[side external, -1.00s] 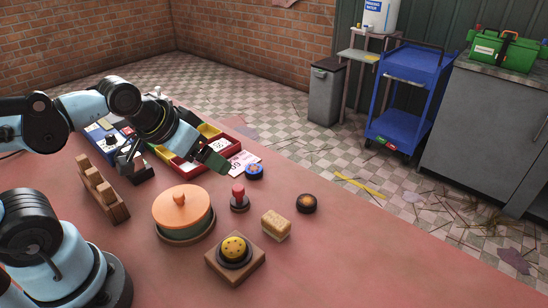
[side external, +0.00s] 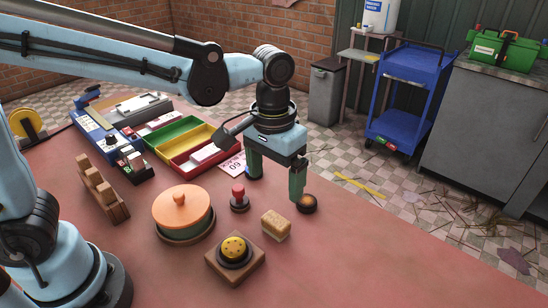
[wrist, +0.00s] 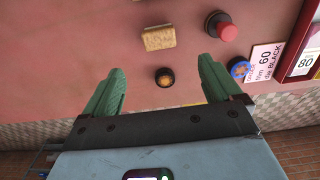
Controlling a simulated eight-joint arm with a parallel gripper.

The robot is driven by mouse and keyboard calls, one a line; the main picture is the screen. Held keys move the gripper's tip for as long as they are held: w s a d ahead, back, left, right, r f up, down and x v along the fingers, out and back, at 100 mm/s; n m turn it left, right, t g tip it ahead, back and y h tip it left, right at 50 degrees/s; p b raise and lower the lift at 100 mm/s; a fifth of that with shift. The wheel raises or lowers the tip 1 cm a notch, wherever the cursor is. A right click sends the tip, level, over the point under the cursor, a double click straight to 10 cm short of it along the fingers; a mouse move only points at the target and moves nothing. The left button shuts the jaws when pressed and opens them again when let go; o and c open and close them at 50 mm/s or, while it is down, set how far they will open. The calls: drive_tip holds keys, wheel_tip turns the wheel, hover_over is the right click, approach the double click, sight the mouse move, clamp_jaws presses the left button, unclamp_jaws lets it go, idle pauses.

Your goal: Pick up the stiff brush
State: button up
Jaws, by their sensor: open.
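The stiff brush looks to be the small tan block with a pale bristly underside (side external: 276,225), lying on the red table between the red-knobbed piece and the yellow dome. In the wrist view the brush (wrist: 158,38) lies beyond my fingertips, toward the top of the picture. My gripper (side external: 277,188) points down, open and empty, behind the brush on the far side of the table. In the wrist view my gripper (wrist: 162,70) has its green fingers wide apart, with a small dark disc with an orange centre (wrist: 165,77) showing between them.
A red-knobbed piece (side external: 239,198), a lidded round pot (side external: 183,212) and a yellow dome on a wooden base (side external: 234,249) stand near the brush. Coloured trays (side external: 180,135) lie at the back. The table's front right is clear.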

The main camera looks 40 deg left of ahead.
sight(276, 220)
drive_tip(key=shift+d+f, duration=0.1)
drive_tip(key=shift+f, duration=6.1)
drive_tip(key=shift+c, duration=0.3)
drive_tip(key=c, duration=1)
drive_tip(key=shift+r, duration=0.15)
drive_tip(key=shift+r, duration=0.45)
drive_tip(key=r, duration=0.3)
drive_tip(key=shift+s+d+r, duration=0.25)
drive_tip(key=shift+s+d, duration=0.05)
drive_tip(key=shift+s, duration=0.05)
drive_tip(key=s+d+r, duration=0.6)
drive_tip(key=s, duration=0.2)
drive_tip(key=shift+s+d+r, duration=0.15)
drive_tip(key=shift+s+d, duration=0.1)
